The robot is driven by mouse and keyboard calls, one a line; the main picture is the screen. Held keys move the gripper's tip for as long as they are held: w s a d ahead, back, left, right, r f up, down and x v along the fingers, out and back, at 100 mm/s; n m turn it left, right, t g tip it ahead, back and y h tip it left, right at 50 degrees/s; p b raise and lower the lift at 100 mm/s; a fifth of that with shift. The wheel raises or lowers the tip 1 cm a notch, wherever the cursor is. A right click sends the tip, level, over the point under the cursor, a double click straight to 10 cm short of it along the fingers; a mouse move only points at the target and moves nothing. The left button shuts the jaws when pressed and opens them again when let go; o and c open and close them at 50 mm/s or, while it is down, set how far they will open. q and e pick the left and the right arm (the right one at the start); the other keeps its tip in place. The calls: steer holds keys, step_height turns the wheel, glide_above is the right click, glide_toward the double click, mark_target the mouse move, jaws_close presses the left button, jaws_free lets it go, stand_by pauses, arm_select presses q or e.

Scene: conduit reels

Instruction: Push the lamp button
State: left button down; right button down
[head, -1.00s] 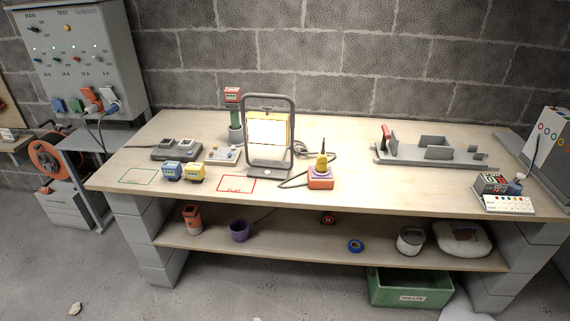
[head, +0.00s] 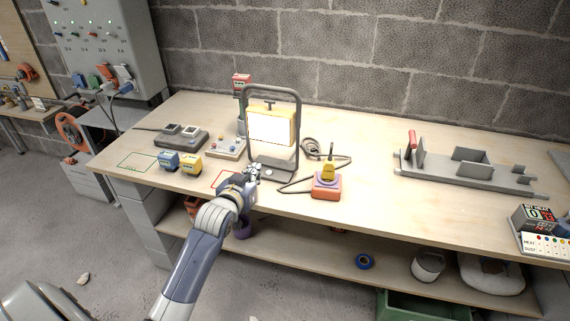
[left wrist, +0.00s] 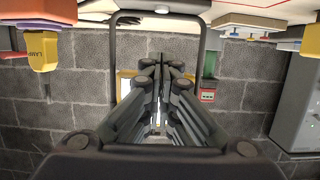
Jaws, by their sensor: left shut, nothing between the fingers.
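The work lamp stands upright on the bench, with a dark tubular frame (head: 299,125) around a yellow-edged, brightly lit white panel (head: 270,128). Its grey base (head: 284,174) rests on the bench top. In the left wrist view, which looks inverted, a small pale round button (left wrist: 162,11) shows on the base at the top edge. My left gripper (head: 252,172) is shut and empty at the front left of the base; I cannot tell whether it touches it. In the left wrist view its fingers (left wrist: 158,65) overlap the panel. My right gripper is not in view.
An orange block with a yellow plug (head: 327,184) and a looped cable lie right of the lamp. Blue and yellow blocks (head: 189,164), a switch box (head: 226,147) and a grey double unit (head: 181,135) stand left. A grey tray (head: 465,172) lies farther right.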

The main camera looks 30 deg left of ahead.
arm_select(q)
steer(key=r, duration=0.1)
glide_above(269, 173)
steer(key=s, duration=0.2)
steer(key=shift+w+f, duration=0.2)
steer(key=shift+f, duration=1)
step_height(269, 173, down, 2)
steer(key=shift+w+f, duration=0.1)
steer(key=shift+f, duration=0.95)
